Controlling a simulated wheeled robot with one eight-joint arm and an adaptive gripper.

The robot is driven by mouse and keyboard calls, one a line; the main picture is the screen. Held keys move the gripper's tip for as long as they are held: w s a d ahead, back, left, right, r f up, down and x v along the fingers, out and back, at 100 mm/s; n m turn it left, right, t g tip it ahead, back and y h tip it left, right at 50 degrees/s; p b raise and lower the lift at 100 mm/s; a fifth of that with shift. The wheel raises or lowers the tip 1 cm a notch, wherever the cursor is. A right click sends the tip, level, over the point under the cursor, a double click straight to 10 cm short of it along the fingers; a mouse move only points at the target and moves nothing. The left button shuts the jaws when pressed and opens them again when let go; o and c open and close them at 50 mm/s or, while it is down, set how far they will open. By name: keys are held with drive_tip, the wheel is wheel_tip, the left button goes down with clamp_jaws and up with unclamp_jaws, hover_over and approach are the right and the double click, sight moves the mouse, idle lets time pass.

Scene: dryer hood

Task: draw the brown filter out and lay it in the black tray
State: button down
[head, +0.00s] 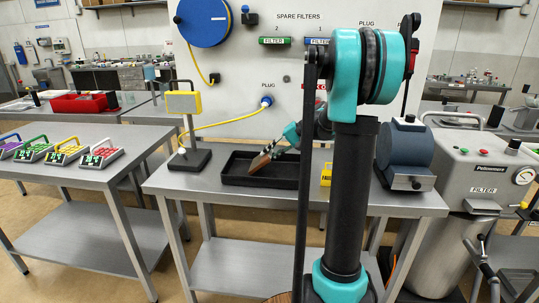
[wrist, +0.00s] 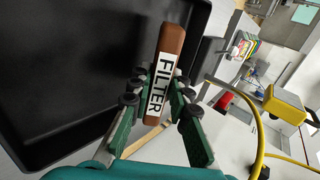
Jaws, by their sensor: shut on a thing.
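The brown filter (head: 258,163) is between the fingers of my gripper (head: 272,150), tilted, with its lower end low over the black tray (head: 240,181). I cannot tell whether it touches the tray floor. In the wrist view the filter (wrist: 172,40) shows its white FILTER label, with the green fingers of my gripper (wrist: 158,92) closed on both sides of it. The tray (wrist: 70,60) fills the left of that view, and its inside looks empty. The tray lies flat on the metal bench.
A yellow box on a stand (head: 183,103) stands left of the tray. A blue-grey device (head: 405,150) is at the bench's right. A yellow cable (head: 232,120) runs to the white panel (head: 250,85) behind. A grey machine (head: 475,165) stands further right.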

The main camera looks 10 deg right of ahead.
drive_tip(key=shift+f, duration=0.9)
drive_tip(key=c, duration=1.3)
unclamp_jaws()
drive_tip(key=shift+c, duration=0.2)
drive_tip(key=shift+d, duration=0.1)
drive_tip(key=v, duration=1.1)
drive_tip(key=shift+d+r, duration=0.25)
drive_tip(key=shift+r, duration=0.05)
drive_tip(key=shift+s, duration=0.1)
